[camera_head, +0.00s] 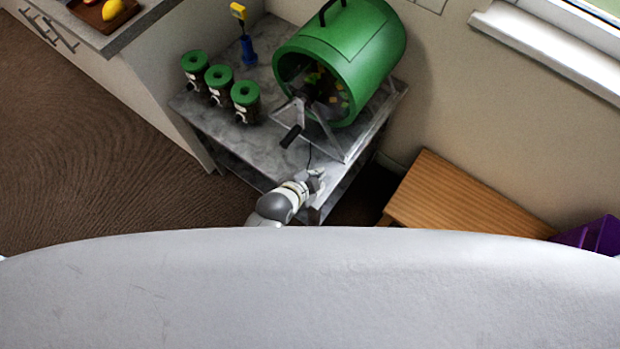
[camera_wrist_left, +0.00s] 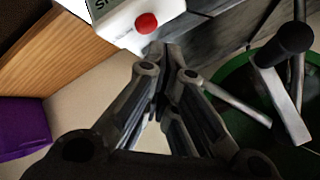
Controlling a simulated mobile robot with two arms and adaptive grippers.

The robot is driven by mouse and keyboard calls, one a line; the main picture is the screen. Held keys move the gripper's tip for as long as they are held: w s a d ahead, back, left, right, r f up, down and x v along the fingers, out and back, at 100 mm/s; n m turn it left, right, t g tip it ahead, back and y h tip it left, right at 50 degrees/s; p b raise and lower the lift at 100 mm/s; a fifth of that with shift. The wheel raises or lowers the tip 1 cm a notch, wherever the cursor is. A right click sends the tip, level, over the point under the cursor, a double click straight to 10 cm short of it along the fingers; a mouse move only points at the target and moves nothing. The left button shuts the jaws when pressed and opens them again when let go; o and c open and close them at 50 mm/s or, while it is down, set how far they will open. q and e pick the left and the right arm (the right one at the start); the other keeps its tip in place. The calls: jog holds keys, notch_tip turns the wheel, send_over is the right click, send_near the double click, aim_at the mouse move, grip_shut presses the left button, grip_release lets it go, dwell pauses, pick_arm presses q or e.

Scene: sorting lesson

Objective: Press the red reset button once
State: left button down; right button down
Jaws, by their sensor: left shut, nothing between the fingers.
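The red button (camera_wrist_left: 146,23) is a round knob on a white box (camera_wrist_left: 122,20) at the top of the left wrist view. In the head view my left gripper (camera_head: 315,182) is at the front corner of the grey marble table (camera_head: 240,152). The button cannot be made out there. My right gripper is not in view.
A green drum (camera_head: 362,55) with a crank handle (camera_head: 291,136) stands on the table; the crank (camera_wrist_left: 285,45) is right of my fingers in the wrist view. Several green-topped jars, including one (camera_head: 245,93), stand at the left. A wooden surface (camera_head: 460,200) and purple bin (camera_head: 598,236) are at the right.

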pick_arm(q)
jog(key=shift+f, duration=0.15)
dwell(0.7)
jog(key=shift+f, duration=0.25)
jog(key=shift+f+b, duration=0.3)
jog(key=shift+f, duration=0.2)
dwell(0.6)
jog(key=shift+r, duration=0.15)
jog(key=shift+r+p, duration=0.75)
jog(key=shift+p, duration=0.35)
